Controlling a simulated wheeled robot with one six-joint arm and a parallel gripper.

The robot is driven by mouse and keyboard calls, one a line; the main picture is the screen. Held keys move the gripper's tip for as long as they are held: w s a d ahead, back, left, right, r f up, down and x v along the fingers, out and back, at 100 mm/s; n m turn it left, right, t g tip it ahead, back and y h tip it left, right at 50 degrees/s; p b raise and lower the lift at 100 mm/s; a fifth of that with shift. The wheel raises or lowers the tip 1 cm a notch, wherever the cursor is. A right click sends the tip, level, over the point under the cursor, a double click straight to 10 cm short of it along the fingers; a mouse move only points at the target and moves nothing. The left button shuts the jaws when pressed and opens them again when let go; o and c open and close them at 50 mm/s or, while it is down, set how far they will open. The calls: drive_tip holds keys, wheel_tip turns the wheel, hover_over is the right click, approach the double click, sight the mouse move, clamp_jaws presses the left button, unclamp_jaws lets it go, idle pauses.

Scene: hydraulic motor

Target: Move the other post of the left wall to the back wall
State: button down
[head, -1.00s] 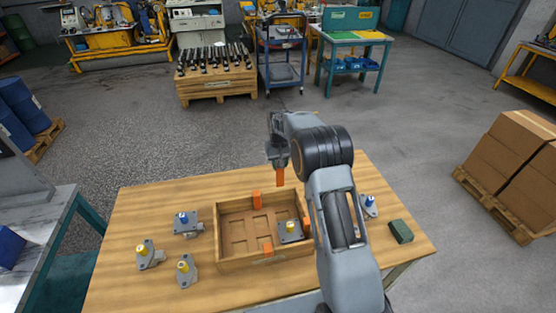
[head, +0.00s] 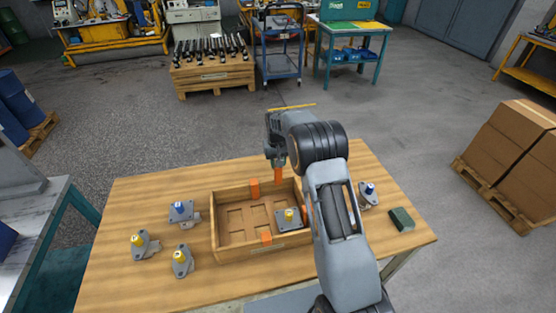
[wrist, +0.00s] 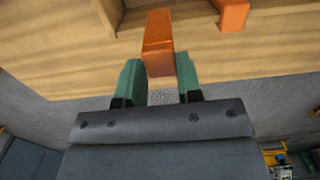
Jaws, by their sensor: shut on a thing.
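My gripper (head: 278,166) is shut on an orange post (head: 278,175), which hangs upright at the back wall of the wooden box (head: 232,257), right of that wall's middle. In the wrist view the held post (wrist: 158,42) sits between the green fingertips. I cannot tell whether its lower end touches the wall. Another orange post (head: 254,188) stands on the back wall, to the left. One more post (head: 266,238) is at the front wall. The left wall shows no post.
A motor with a yellow cap (head: 289,218) sits inside the box at the right. Several capped motors lie on the table left of it. A blue-capped motor (head: 369,193) and a dark green block (head: 402,219) lie right of my arm.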

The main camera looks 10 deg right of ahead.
sight(278, 173)
drive_tip(key=shift+f+b, duration=1.8)
drive_tip(key=shift+f, duration=1.2)
drive_tip(key=shift+f+b, duration=0.45)
drive_tip(key=shift+f, duration=0.15)
drive_tip(key=c, duration=0.7)
unclamp_jaws()
drive_tip(key=shift+r, duration=0.1)
